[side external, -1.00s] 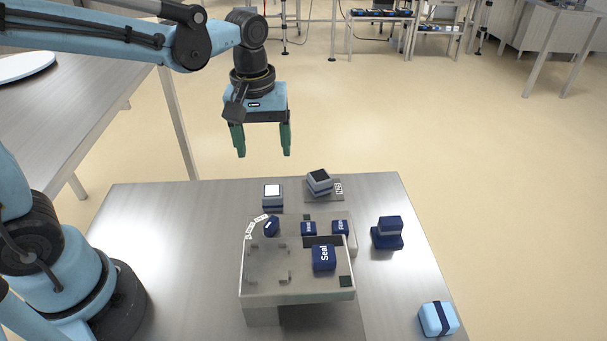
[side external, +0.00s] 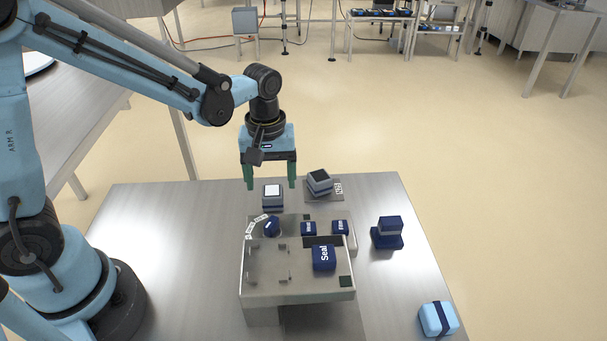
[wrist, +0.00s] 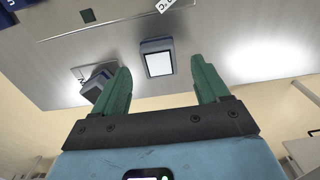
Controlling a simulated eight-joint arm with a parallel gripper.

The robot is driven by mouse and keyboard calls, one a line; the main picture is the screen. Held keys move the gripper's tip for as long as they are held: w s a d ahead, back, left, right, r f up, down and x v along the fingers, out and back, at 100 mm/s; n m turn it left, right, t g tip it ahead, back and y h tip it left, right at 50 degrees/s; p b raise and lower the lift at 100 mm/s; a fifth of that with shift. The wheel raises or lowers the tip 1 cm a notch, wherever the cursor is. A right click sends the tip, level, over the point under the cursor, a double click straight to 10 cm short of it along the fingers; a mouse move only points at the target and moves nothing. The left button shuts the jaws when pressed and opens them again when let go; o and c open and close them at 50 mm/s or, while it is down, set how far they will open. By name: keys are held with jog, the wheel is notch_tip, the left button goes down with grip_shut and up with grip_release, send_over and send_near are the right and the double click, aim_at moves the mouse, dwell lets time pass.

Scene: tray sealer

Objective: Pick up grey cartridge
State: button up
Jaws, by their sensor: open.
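A grey block with a white top and a dark blue band (side external: 272,200) stands on the table near its back edge. A second grey block with a dark top (side external: 319,184) sits tilted on a small labelled plate (side external: 338,189) to its right. I cannot tell from looks alone which is the cartridge. My gripper (side external: 270,187) is open and empty, pointing down, above and around the white-topped block's place in the picture. In the wrist view the white-topped block (wrist: 158,60) shows between the fingertips, and the dark-topped block (wrist: 92,84) is at left, partly hidden by a finger.
A grey machine (side external: 262,291) with blue buttons and a blue "Seal" block (side external: 324,257) stands in front. A dark blue stacked block (side external: 387,232) and a light blue box (side external: 438,318) are at right. The table's left part is clear.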

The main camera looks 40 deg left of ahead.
aim_at(272, 191)
jog(key=shift+f, duration=2.2)
jog(key=c, duration=1.1)
jog(key=shift+r, duration=0.1)
